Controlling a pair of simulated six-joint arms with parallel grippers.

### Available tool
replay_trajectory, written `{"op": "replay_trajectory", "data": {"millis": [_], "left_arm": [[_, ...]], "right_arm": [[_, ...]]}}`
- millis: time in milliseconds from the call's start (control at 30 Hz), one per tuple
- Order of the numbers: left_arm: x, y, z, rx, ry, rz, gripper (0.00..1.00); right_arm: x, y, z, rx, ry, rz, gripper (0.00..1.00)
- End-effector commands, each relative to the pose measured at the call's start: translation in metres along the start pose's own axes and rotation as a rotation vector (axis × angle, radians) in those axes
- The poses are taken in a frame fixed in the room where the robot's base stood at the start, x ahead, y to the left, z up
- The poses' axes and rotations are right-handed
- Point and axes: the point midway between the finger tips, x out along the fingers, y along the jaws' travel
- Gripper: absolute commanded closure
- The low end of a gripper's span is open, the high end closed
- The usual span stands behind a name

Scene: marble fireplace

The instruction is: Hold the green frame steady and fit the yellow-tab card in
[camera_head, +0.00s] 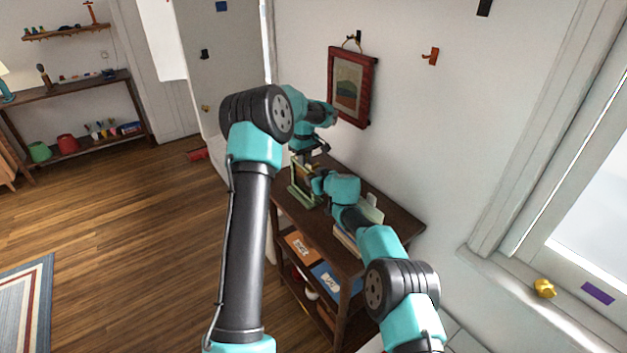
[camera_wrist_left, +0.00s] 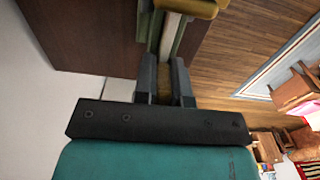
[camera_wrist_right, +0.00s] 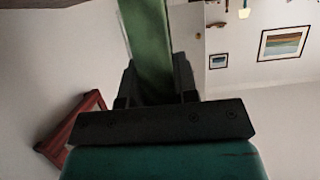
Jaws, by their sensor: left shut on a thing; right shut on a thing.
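The green frame (camera_head: 301,194) stands upright near the far left end of the dark wooden table (camera_head: 352,238). My right gripper (camera_head: 316,186) is shut on the frame's side; in the right wrist view its green bar (camera_wrist_right: 149,45) sits between the fingers. My left gripper (camera_head: 309,152) is above the frame, pointing down and shut on the yellow-tab card, mostly hidden in the head view. In the left wrist view a yellow-tan piece (camera_wrist_left: 192,7) and a pale strip (camera_wrist_left: 171,32) show beside the green frame edge. How far the card is inside the frame cannot be told.
A red-framed picture (camera_head: 349,87) hangs on the wall just behind the grippers. Pale items (camera_head: 346,240) stand on the table near my right arm. Shelves below hold an orange box (camera_head: 301,245) and a blue box (camera_head: 327,277). Open floor lies left.

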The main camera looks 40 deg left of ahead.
Motion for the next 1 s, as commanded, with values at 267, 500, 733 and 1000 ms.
{"op": "replay_trajectory", "data": {"millis": [267, 500, 733, 1000], "left_arm": [[0.0013, -0.0001, -0.0001, 0.000, 0.000, 0.000, 0.86], [0.0012, -0.0001, -0.0001, 0.000, 0.000, 0.000, 0.63], [0.0012, -0.0001, -0.0001, 0.000, 0.000, 0.000, 0.56], [0.0012, -0.0001, -0.0001, 0.000, 0.000, 0.000, 0.33]], "right_arm": [[0.0000, -0.0002, -0.0003, 0.000, 0.000, 0.000, 1.00], [0.0000, -0.0002, -0.0003, 0.000, 0.000, 0.000, 1.00], [0.0000, -0.0002, -0.0003, 0.000, 0.000, 0.000, 1.00], [0.0000, -0.0001, -0.0003, 0.000, 0.000, 0.000, 1.00]]}}
